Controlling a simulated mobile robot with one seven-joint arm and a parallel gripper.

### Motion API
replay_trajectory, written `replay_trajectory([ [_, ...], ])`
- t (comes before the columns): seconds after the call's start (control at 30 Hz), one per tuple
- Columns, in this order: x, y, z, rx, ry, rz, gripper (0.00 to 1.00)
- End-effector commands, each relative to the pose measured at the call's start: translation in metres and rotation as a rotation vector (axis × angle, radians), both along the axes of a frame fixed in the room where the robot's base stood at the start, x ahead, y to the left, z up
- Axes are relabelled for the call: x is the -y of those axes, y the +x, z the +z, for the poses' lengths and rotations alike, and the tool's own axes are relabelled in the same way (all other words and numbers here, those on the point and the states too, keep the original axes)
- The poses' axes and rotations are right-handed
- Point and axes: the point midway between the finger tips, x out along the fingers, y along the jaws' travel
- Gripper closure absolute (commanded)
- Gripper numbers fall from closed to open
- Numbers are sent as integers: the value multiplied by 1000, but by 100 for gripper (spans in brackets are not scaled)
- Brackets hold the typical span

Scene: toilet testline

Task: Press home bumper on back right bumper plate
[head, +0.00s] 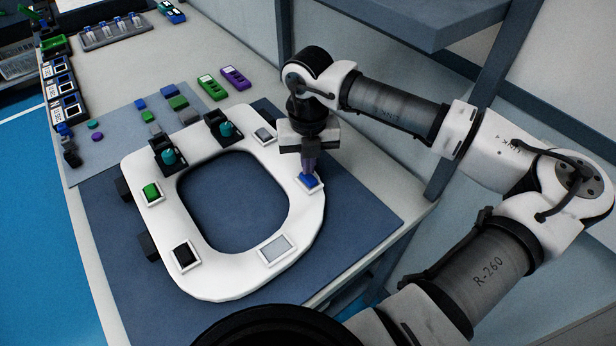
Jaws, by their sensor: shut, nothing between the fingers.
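A white toilet seat ring (222,283) lies flat on a dark blue mat (113,240). A blue bumper (308,181) sits on a white-rimmed plate (320,187) at the right side of the ring. My gripper (309,172) points down with its fingers shut directly over this bumper. The fingertips reach its top or stop just above it; I cannot tell which. The fingers hide part of the bumper, and I cannot see whether it is fully seated.
Other plates on the ring hold a green piece (151,191), a black piece (184,255) and grey pieces (276,248). Two dark hinges with teal knobs (226,129) stand at the far end. Loose coloured parts (178,103) lie beyond. A shelf (420,22) overhangs at upper right.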

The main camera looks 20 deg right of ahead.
Motion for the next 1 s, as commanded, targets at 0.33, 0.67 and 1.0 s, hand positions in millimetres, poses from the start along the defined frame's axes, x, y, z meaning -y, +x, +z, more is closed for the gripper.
replay_trajectory([
  [0.33, 0, 0, -6, 0, 0, 0, 100],
  [0.67, 0, 0, -10, 0, 0, 0, 100],
  [1.0, 0, 0, -15, 0, 0, 0, 100],
])
